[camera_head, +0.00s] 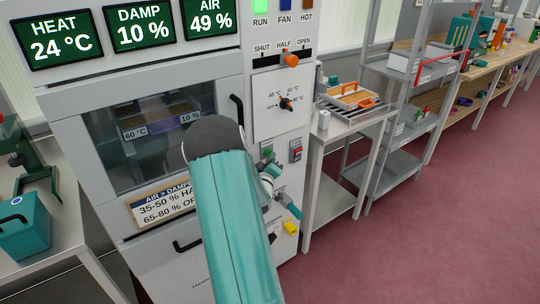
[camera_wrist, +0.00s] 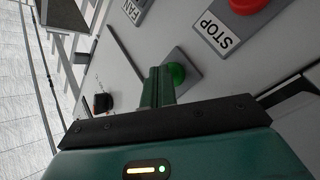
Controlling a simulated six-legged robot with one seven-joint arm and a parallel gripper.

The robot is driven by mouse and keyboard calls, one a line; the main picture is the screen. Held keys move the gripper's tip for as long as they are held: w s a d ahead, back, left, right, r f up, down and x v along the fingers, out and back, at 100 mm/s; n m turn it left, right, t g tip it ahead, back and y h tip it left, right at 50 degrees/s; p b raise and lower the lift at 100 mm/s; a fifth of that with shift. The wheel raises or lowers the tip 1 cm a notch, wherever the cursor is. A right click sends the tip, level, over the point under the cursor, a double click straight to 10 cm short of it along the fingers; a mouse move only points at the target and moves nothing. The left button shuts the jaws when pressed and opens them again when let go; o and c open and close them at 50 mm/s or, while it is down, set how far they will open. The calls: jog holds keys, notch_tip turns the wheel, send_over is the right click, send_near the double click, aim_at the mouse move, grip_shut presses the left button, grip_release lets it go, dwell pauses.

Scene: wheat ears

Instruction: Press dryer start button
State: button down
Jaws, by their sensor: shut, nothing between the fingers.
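The dryer (camera_head: 175,100) is a pale grey cabinet with a window and a control panel on its right. In the wrist view the round green button (camera_wrist: 177,74) sits on a grey plate. My gripper (camera_wrist: 158,72) is shut and empty, its dark green fingertips just beside the button and overlapping its edge; I cannot tell whether they touch it. In the head view my teal arm hides much of the lower panel. A small green patch (camera_head: 267,151) shows just above my wrist. The RUN lamp (camera_head: 260,5) is bright green.
A red STOP button (camera_wrist: 252,4) is close to the green one. A black door handle (camera_head: 237,112) juts out left. A side table (camera_head: 345,128) stands right.

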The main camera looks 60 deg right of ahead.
jog(key=shift+s+a, duration=0.5)
jog(key=shift+s, duration=0.3)
jog(key=shift+s+a, duration=0.4)
jog(key=shift+s, duration=0.35)
jog(key=shift+s+a, duration=0.35)
jog(key=shift+s, duration=0.4)
jog(key=shift+s+a, duration=0.4)
jog(key=shift+s, duration=0.35)
